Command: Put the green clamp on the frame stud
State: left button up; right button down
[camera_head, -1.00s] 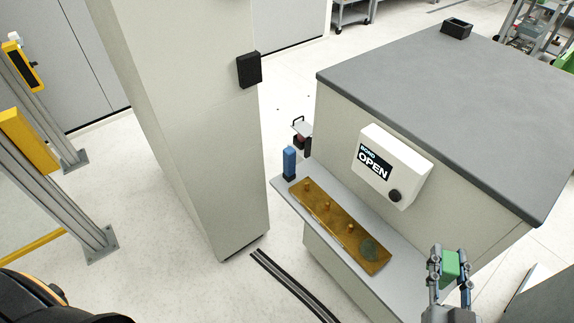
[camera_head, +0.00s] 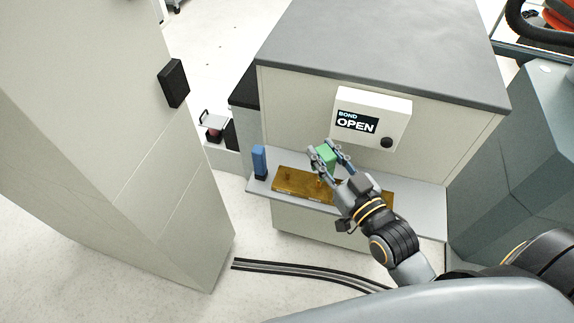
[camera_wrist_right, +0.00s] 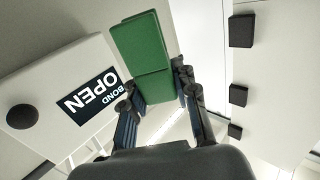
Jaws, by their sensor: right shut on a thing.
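The green clamp (camera_head: 326,158) is between the fingers of my right gripper (camera_head: 328,153), which is shut on it. It is held above the brass plate (camera_head: 292,181) on the shelf. In the right wrist view the clamp (camera_wrist_right: 142,45) stands out beyond the fingertips (camera_wrist_right: 160,92). Small studs stand on the brass plate; my right gripper and arm hide part of it. Black blocks (camera_wrist_right: 241,31) project from a pale upright face in the right wrist view. I cannot tell which part is the frame stud. My left gripper is not in view.
A white box (camera_head: 372,118) reading "BOND OPEN", with a black knob, is mounted behind the clamp. A blue block (camera_head: 260,161) stands at the shelf's left end. A tall pale column (camera_head: 105,130) with a black block (camera_head: 173,83) stands left. Floor shows between column and shelf.

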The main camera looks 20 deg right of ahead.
jog(key=w+a+f, duration=0.2)
jog(key=w+a, duration=0.1)
jog(key=w, duration=0.1)
send_over(288, 171)
notch_tip(288, 171, down, 6)
jog(key=shift+s+d+r, duration=0.1)
jog(key=shift+s+r, duration=0.05)
jog(key=shift+r, duration=0.1)
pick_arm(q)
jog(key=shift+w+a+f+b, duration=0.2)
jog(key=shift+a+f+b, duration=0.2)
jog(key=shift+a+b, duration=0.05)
pick_arm(e)
jog(key=shift+f, duration=1.8)
jog(key=shift+f, duration=0.15)
jog(key=c, duration=1)
grip_release()
